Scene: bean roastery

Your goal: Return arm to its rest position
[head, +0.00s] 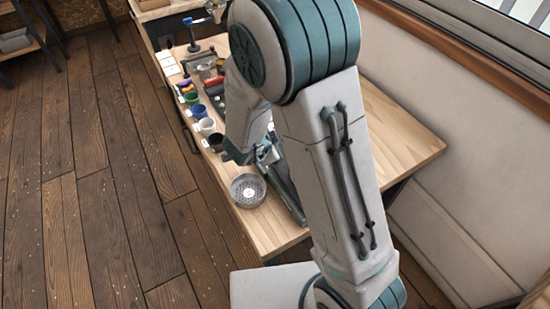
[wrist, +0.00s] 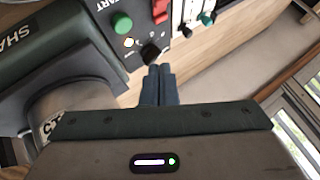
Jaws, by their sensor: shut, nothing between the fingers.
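My gripper (wrist: 158,75) shows in the wrist view with its two dark fingers together and nothing between them. The fingertips are close to a control panel with a green button (wrist: 122,23) and a black knob (wrist: 151,52); I cannot tell whether they touch it. In the head view my arm rises from the bottom, bends at the top and reaches down over the wooden table (head: 398,135). My fingers cannot be made out clearly there, being partly behind my own arm.
A round perforated metal dish (head: 248,190) sits near the table's front edge. A white cup (head: 207,126), a blue cup (head: 198,111) and other small items line the left edge. The table's right part is bare. A wall and window stand at right; wooden floor (head: 85,190) lies open at left.

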